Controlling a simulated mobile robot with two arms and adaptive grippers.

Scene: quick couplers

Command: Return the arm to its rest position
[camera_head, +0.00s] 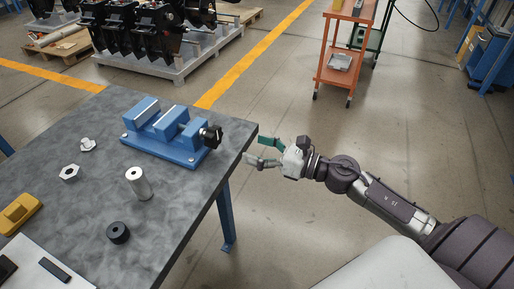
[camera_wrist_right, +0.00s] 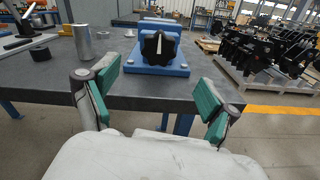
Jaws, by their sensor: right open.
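My right gripper (camera_head: 262,152) is open and empty in the head view, just off the right edge of the table, with its arm reaching in from the right. In the right wrist view its two green-padded fingers (camera_wrist_right: 158,93) stand wide apart with nothing between them. The blue vise (camera_head: 170,133) with a black knob sits on the table to the left of the gripper. The vise also shows ahead of the fingers in the right wrist view (camera_wrist_right: 172,68). My left gripper is not in view.
The grey table (camera_head: 100,190) carries a metal cylinder (camera_head: 139,184), a black ring (camera_head: 118,232), a hex nut (camera_head: 70,173), a small fitting (camera_head: 87,144) and a yellow block (camera_head: 18,214). An orange cart (camera_head: 341,62) stands at the back.

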